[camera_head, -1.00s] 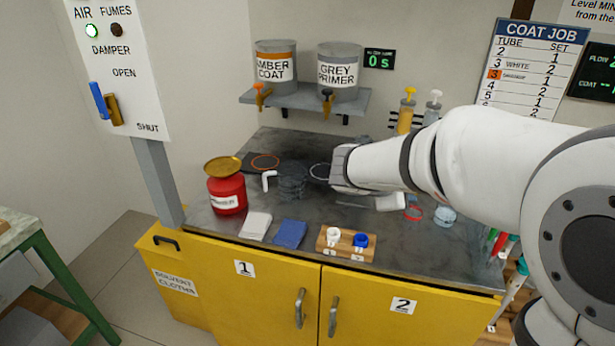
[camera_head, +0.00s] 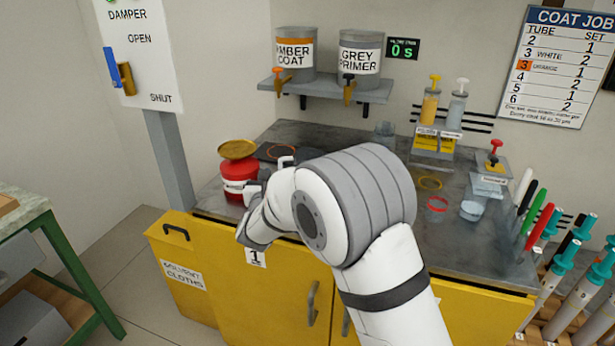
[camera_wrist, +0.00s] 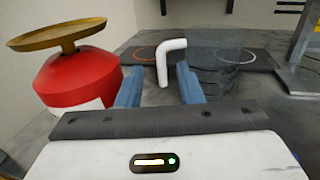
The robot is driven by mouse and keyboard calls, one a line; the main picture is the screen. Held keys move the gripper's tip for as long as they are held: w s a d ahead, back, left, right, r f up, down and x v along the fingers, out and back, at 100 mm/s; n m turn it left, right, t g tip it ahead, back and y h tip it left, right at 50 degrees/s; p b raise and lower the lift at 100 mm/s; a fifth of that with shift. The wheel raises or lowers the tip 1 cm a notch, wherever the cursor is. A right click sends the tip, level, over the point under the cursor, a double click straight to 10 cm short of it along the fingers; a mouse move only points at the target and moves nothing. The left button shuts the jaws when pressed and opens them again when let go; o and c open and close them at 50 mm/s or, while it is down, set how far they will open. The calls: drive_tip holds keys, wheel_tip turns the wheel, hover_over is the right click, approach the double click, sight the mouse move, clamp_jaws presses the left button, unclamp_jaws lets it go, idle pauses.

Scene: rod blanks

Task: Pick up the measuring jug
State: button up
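The measuring jug (camera_wrist: 220,50) is a clear grey vessel with a white bent handle (camera_wrist: 171,58). It stands on the dark bench top, right of centre in the wrist view, with the handle on its left. My gripper (camera_wrist: 158,82) is open, its two blue fingers apart. In the picture the handle shows in the gap between the fingers; I cannot tell whether it lies between them or just beyond. The jug body is behind the right finger. In the head view my arm covers most of the jug, and the fingers are not clear.
A red can with a brass dish top (camera_head: 238,170) stands close to the left of my gripper (camera_wrist: 82,75). A wall shelf (camera_head: 325,88) carries two paint tanks above.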

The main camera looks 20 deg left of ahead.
sight(280, 166)
drive_tip(key=shift+w+a+f, duration=0.1)
drive_tip(key=shift+w+f, duration=0.55)
drive_tip(key=shift+w, duration=0.15)
drive_tip(key=w, duration=0.4)
drive_tip(key=w+a, duration=0.1)
drive_tip(key=shift+w, duration=0.4)
drive_tip(key=shift+c, duration=0.2)
clamp_jaws()
drive_tip(key=shift+r, duration=0.1)
